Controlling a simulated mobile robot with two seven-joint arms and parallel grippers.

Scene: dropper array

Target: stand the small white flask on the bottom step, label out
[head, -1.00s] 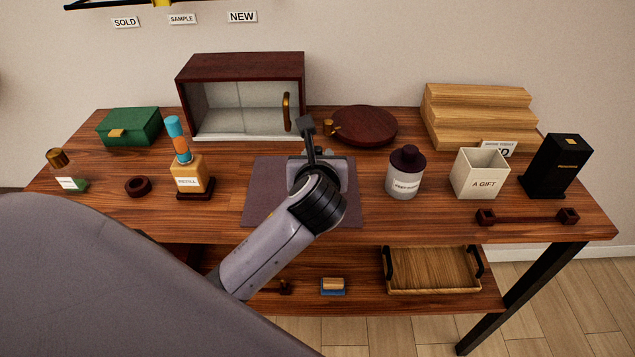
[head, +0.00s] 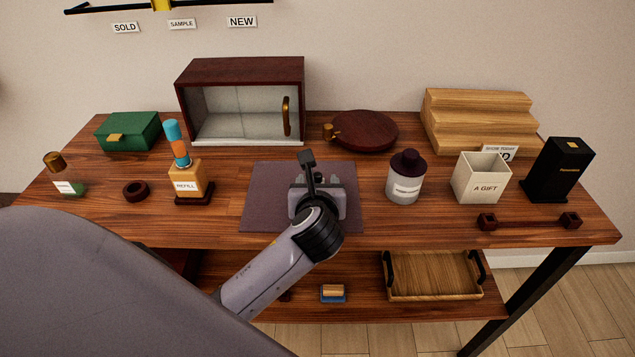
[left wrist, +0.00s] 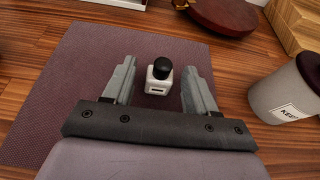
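The small white flask (left wrist: 158,84) with a black cap stands upright on the purple-grey mat (left wrist: 75,75) in the left wrist view. A small dark-marked label faces the gripper. My left gripper (head: 318,186) is over the mat, open, with its two fingers on either side of the flask and visible gaps to both. In the head view the gripper mostly hides the flask. The wooden stepped stand (head: 478,103) is at the back right of the table; its bottom step is at the front, and a card stands near its right end. My right gripper is not in view.
A round dark red board (head: 362,131) lies behind the mat. The white jar with a dark lid (head: 405,185), the gift box (head: 480,180) and a black box (head: 556,171) stand before the steps. A glass-fronted cabinet (head: 240,62) is at the back left.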

